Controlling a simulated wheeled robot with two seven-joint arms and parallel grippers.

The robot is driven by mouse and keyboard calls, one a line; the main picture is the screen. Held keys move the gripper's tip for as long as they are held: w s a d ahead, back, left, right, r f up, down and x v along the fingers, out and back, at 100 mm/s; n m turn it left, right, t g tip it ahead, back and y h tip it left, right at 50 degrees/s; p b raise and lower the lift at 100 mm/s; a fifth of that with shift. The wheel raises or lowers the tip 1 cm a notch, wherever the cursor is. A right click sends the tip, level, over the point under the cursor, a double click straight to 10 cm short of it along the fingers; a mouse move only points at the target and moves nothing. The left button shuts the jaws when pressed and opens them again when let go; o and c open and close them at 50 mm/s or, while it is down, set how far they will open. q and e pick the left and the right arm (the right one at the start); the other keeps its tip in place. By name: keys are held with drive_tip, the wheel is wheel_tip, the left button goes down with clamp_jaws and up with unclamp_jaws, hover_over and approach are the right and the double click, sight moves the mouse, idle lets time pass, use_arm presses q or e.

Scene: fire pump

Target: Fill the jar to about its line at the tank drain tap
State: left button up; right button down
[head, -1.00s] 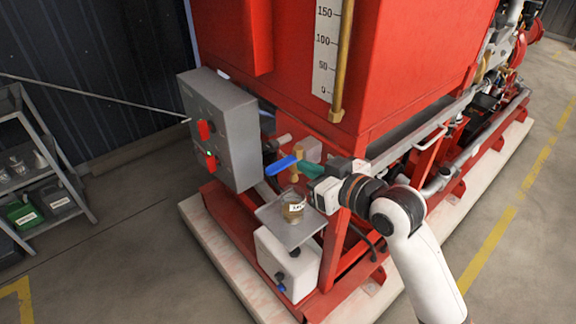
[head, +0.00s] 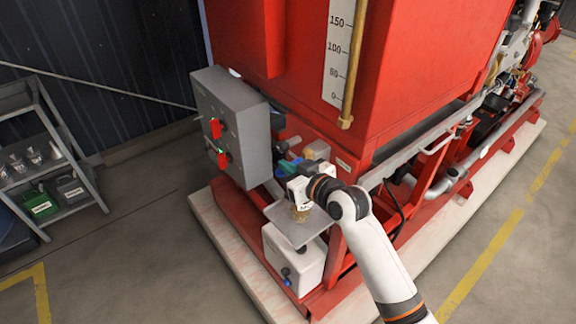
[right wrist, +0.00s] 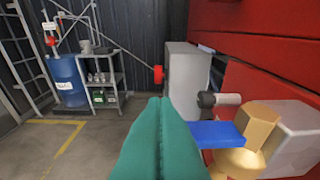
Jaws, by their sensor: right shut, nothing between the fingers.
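My right gripper (head: 284,165) has teal fingers, pressed together with nothing between them. In the right wrist view its shut fingers (right wrist: 160,145) lie beside the tap's blue lever (right wrist: 215,134), close to or touching it. The brass tap (right wrist: 255,135) is just to the right. In the head view the gripper and wrist cover most of the tap. The jar (head: 299,213) stands on a small grey tray (head: 312,230) below; it looks brownish, its upper part is hidden, and its line and fill level cannot be read. My left gripper is out of view.
A grey control box (head: 235,130) with red switches stands left of the tap. The red tank (head: 420,70) is behind and above. A white container (head: 290,262) sits under the tray. A shelf (head: 70,150) stands far left; floor between is clear.

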drive_tip(key=shift+f, duration=0.4)
drive_tip(key=shift+a+f+n, duration=0.1)
drive_tip(key=shift+f+n, duration=0.25)
drive_tip(key=shift+n, duration=0.15)
wheel_tip(320, 180, down, 2)
drive_tip(key=n, duration=0.1)
drive_tip(key=n+t+h+b, duration=0.1)
drive_tip(key=n, duration=0.1)
drive_tip(key=shift+s+a+f, duration=0.1)
drive_tip(key=shift+s+f, duration=0.05)
idle(0.4)
idle(0.6)
